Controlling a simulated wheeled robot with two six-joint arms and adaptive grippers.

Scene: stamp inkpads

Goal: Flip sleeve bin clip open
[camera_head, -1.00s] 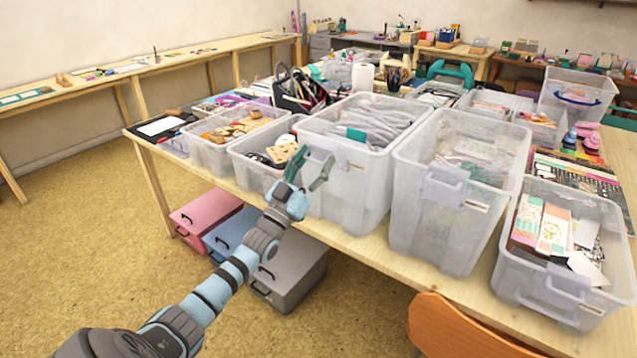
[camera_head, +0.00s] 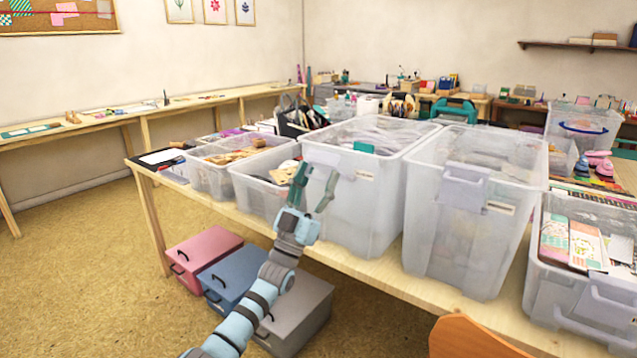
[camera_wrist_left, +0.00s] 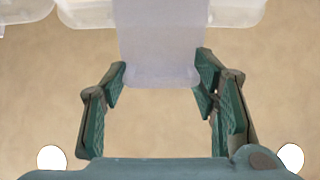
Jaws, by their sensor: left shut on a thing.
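The sleeve bin (camera_head: 360,215) is the clear, tall middle bin at the table's front edge, with plastic sleeves inside and its top open. My left gripper (camera_head: 318,172) is at its front, near the rim. In the left wrist view, the bin's pale translucent clip (camera_wrist_left: 160,45) hangs between the two green finger pads (camera_wrist_left: 162,78). The gripper is shut on the clip, its fingers one on each side. In the head view the fingers partly cover the clip, so its tilt is hard to tell. My right gripper is not in view.
A lower bin (camera_head: 262,195) stands close on the left, and a tall clear bin (camera_head: 440,220) close on the right. A bin with boxes (camera_head: 570,290) is further right. Lidded boxes (camera_head: 200,252) and an orange chair (camera_head: 470,340) are below.

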